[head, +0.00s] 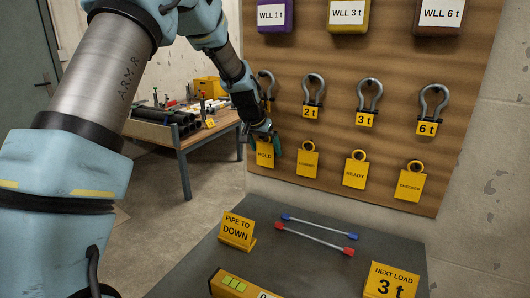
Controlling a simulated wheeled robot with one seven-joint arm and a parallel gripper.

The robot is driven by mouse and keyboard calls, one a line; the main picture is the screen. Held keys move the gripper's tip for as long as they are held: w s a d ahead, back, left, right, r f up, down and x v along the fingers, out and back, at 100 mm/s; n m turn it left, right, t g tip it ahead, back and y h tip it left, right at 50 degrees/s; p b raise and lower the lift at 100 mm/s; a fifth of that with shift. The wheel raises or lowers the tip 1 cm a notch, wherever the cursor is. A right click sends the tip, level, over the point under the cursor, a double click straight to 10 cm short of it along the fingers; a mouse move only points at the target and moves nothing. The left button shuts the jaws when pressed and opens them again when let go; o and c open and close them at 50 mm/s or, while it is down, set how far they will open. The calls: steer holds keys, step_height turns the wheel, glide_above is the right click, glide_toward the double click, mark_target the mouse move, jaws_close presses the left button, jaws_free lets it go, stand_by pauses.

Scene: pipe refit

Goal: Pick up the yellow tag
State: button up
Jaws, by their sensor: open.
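Several yellow tags hang in a row on the wooden board. The leftmost, the HOLD tag (264,153), is partly covered at its top by my gripper (272,142). The second tag (307,163) has lettering too small to read surely. The READY tag (355,172) and the CHECKED tag (410,185) hang further right. My gripper is open and close in front of the HOLD tag's upper edge. I cannot tell whether its fingers touch that tag or surround it.
Shackles, including the 2 t (312,95), 3 t (368,100) and 6 t (432,105), hang above the tags. Below, a dark table (200,255) carries two rods (318,233), a PIPE TO DOWN sign (238,230) and a NEXT LOAD sign (390,281). A workbench (180,140) stands behind.

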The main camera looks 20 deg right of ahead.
steer(key=c, duration=1.2)
steer(key=shift+r, duration=0.2)
